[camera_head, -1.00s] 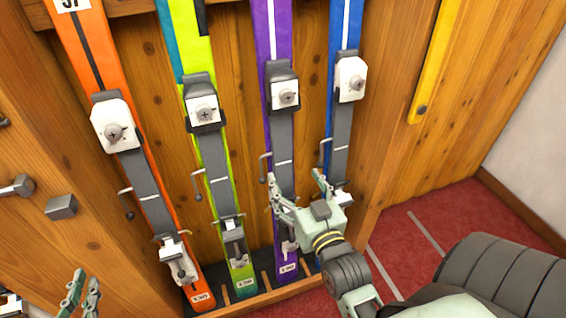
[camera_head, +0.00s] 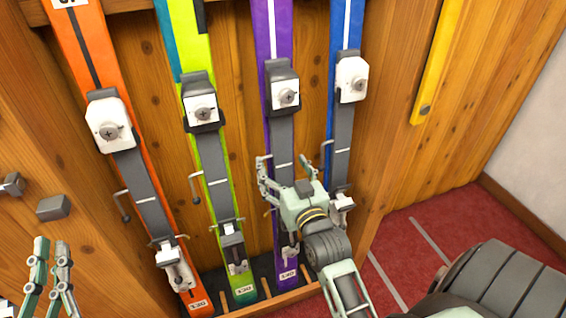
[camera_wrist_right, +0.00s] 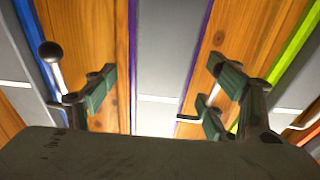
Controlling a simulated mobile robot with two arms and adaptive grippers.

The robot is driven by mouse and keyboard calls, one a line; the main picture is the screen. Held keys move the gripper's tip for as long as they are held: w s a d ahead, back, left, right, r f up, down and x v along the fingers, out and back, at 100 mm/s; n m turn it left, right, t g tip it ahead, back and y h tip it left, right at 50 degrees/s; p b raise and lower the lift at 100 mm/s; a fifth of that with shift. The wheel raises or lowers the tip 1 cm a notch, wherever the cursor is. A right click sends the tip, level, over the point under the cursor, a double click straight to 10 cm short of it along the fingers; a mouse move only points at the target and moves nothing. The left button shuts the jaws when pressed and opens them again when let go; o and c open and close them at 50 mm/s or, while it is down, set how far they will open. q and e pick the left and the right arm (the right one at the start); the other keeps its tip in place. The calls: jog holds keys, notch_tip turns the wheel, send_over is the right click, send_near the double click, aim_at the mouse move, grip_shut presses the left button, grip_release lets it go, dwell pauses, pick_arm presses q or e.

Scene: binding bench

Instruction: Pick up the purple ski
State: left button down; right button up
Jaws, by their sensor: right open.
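The purple ski (camera_head: 273,30) stands upright in the rack between the green and blue skis, with a grey binding plate along its middle. My right gripper (camera_head: 284,170) is open in front of the plate's lower part and hides some of it. In the right wrist view, the ski's grey plate with purple edges (camera_wrist_right: 165,60) lies between the two open fingers of my right gripper (camera_wrist_right: 160,95); I cannot tell whether they touch it. My left gripper (camera_head: 52,262) is at the lower left, its fingers apart, away from the ski.
An orange ski (camera_head: 78,40), a green ski (camera_head: 190,55) and a blue ski (camera_head: 337,40) stand in the same wooden rack. Small brake levers stick out beside the bindings. Red floor (camera_head: 440,235) is clear at the right.

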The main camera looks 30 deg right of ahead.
grip_shut()
jog(key=shift+r, duration=0.25)
dwell(0.6)
